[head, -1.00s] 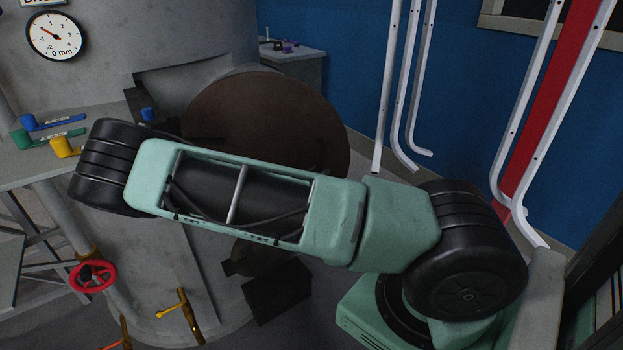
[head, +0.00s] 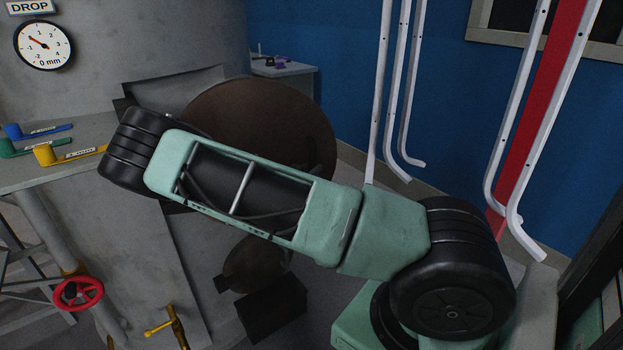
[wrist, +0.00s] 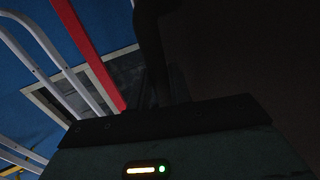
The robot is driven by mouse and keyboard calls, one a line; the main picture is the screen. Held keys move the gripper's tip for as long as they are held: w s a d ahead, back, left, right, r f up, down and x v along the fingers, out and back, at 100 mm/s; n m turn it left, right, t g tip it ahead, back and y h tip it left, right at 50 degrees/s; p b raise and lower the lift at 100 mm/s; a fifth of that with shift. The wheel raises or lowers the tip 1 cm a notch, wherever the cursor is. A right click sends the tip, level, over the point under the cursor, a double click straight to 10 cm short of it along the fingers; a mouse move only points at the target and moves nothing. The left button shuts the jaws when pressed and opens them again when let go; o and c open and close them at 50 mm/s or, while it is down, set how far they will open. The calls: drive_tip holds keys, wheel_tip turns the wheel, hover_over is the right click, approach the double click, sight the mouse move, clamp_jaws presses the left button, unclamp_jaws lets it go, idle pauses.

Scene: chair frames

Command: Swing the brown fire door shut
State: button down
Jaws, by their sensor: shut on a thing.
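The brown fire door (head: 265,115) is a large round plate in the head view, standing open beside the dark opening in the grey boiler. My arm crosses in front of its lower part and hides my gripper there. In the wrist view my gripper (wrist: 165,118) shows as a dark edge along the bottom, shut on a dark bar (wrist: 152,45) that rises from it, seemingly the door's handle. The dark brown surface of the door also fills the right of the wrist view (wrist: 245,60). The grip itself is too dark to see clearly.
The boiler (head: 100,95) carries a round gauge (head: 43,45). A shelf (head: 70,175) with coloured levers and a red valve wheel (head: 78,293) are at left. White bent rails (head: 402,90) and a red strip (head: 545,100) stand at right. A smaller brown round door (head: 258,262) is below.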

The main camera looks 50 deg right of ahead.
drive_tip(key=shift+w+d+b, duration=0.25)
drive_tip(key=shift+w+d, duration=0.25)
drive_tip(key=shift+w, duration=0.2)
drive_tip(key=shift+w+d+b, duration=0.2)
drive_tip(key=shift+w+d, duration=0.3)
drive_tip(key=shift+w, duration=0.2)
drive_tip(key=c, duration=1.2)
unclamp_jaws()
drive_tip(key=shift+s, duration=0.1)
drive_tip(key=s+a+b, duration=0.2)
drive_tip(key=a, duration=1.5)
drive_tip(key=shift+s+b, duration=0.3)
drive_tip(key=shift+s, duration=0.1)
drive_tip(key=shift+a, duration=0.1)
